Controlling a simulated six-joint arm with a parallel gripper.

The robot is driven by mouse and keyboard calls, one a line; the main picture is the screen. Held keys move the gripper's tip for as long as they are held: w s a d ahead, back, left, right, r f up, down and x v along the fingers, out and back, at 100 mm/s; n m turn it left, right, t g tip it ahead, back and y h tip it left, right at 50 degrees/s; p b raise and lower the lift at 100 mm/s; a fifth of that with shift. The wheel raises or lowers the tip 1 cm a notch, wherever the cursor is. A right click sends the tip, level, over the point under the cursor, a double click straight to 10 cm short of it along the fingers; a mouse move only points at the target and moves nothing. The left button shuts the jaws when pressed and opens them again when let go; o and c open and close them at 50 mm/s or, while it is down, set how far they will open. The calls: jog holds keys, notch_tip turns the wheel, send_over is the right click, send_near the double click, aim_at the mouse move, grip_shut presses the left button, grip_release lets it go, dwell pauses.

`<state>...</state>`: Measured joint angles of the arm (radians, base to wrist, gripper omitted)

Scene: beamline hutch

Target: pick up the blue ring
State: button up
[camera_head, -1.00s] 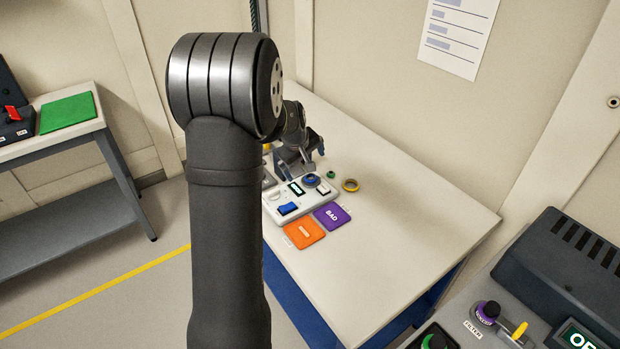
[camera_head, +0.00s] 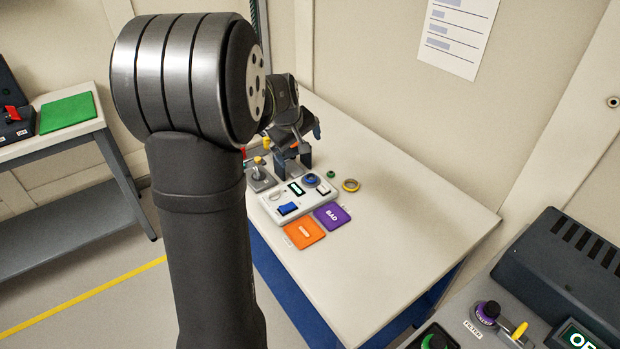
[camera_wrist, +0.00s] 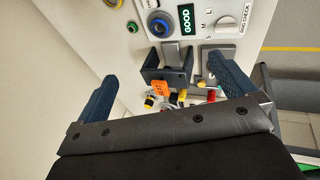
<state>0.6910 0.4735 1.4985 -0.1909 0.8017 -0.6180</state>
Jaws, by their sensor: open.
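The blue ring (camera_head: 311,180) lies on the round spot of a light ring-check panel (camera_head: 270,207) on the table. In the wrist view the blue ring (camera_wrist: 159,24) shows near the top, beyond my fingertips, with a dark centre. My gripper (camera_head: 307,138) is behind the panel, above the table and apart from the ring. In the wrist view my gripper (camera_wrist: 165,72) has its two blue fingers wide apart with nothing held between them.
A green ring (camera_head: 331,174) and a yellow ring (camera_head: 350,185) lie right of the panel. An orange mat (camera_head: 304,234) and a purple BAD mat (camera_head: 332,215) lie in front. A dark upright holder (camera_wrist: 152,72) stands behind the panel, near several small coloured items. The table's right side is clear.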

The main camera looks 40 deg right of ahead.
jog(key=shift+s+a+r, duration=0.1)
jog(key=shift+a+r, duration=0.15)
jog(key=shift+r, duration=0.4)
jog(key=c, duration=1.1)
jog(key=shift+c, duration=0.2)
